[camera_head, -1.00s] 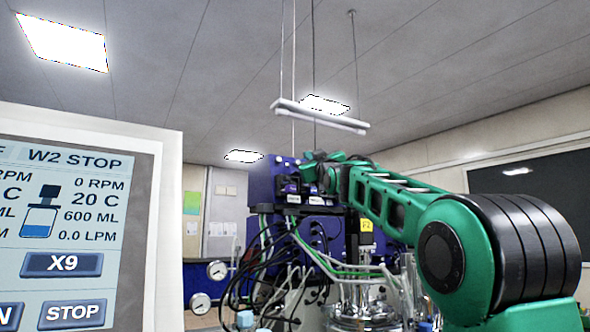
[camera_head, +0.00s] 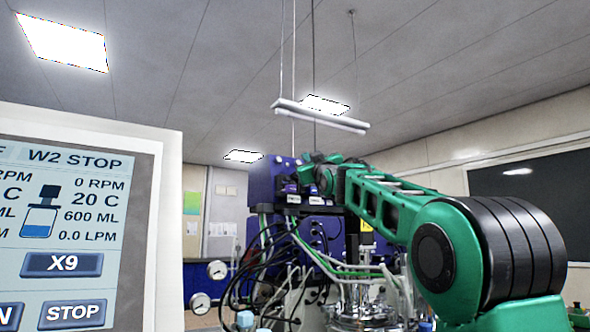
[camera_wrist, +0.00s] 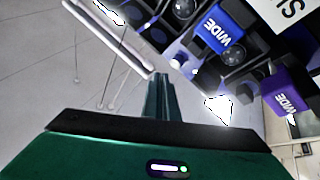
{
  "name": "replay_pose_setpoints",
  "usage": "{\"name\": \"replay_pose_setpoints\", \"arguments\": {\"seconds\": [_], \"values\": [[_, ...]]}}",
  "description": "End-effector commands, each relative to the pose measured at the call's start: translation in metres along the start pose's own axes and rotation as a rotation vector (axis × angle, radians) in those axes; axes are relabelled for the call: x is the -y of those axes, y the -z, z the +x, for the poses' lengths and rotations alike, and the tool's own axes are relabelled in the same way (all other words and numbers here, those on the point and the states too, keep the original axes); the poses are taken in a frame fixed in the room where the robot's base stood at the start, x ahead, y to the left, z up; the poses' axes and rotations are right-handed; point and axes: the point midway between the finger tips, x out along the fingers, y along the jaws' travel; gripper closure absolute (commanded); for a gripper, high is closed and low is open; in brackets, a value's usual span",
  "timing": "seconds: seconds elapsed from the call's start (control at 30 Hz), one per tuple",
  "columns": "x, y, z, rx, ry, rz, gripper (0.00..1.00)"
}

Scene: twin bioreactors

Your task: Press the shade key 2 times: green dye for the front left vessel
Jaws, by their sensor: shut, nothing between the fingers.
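My gripper shows in the wrist view (camera_wrist: 160,78) with its two fingers together and empty. In the head view my arm reaches to the front of the blue bioreactor tower (camera_head: 262,185), and its fingertips cannot be made out. In the wrist view a blue block marked WIDE (camera_wrist: 221,28) and a purple block marked WIDE (camera_wrist: 286,92) lie right of the fingertips. Dark round parts (camera_wrist: 235,56) sit beside them. The fingers appear apart from these blocks. I cannot tell which part is the shade key. A steel-topped vessel (camera_head: 358,312) stands below the tower, partly hidden.
A large touch screen (camera_head: 65,225) fills the left side, showing W2 STOP, X9 and STOP buttons. Black and green tubes (camera_head: 283,245) hang before the tower. Gauges (camera_head: 200,303) stand to its left. A lamp (camera_head: 320,115) hangs above.

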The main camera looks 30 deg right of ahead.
Motion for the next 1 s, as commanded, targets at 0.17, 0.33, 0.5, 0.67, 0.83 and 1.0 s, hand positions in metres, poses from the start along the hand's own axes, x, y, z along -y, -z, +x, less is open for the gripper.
{"name": "replay_pose_setpoints", "arguments": {"seconds": [0.17, 0.33, 0.5, 0.67, 0.83, 1.0], "values": [[0.002, -0.002, 0.003, 0.000, 0.000, 0.000, 1.00], [0.005, -0.004, 0.006, 0.000, 0.001, 0.000, 1.00], [0.007, -0.007, 0.009, 0.000, 0.001, 0.000, 1.00], [0.009, -0.009, 0.012, 0.001, 0.001, 0.000, 1.00], [0.011, -0.011, 0.015, 0.000, 0.001, 0.000, 1.00], [0.013, -0.013, 0.018, 0.000, 0.001, 0.000, 1.00]]}}
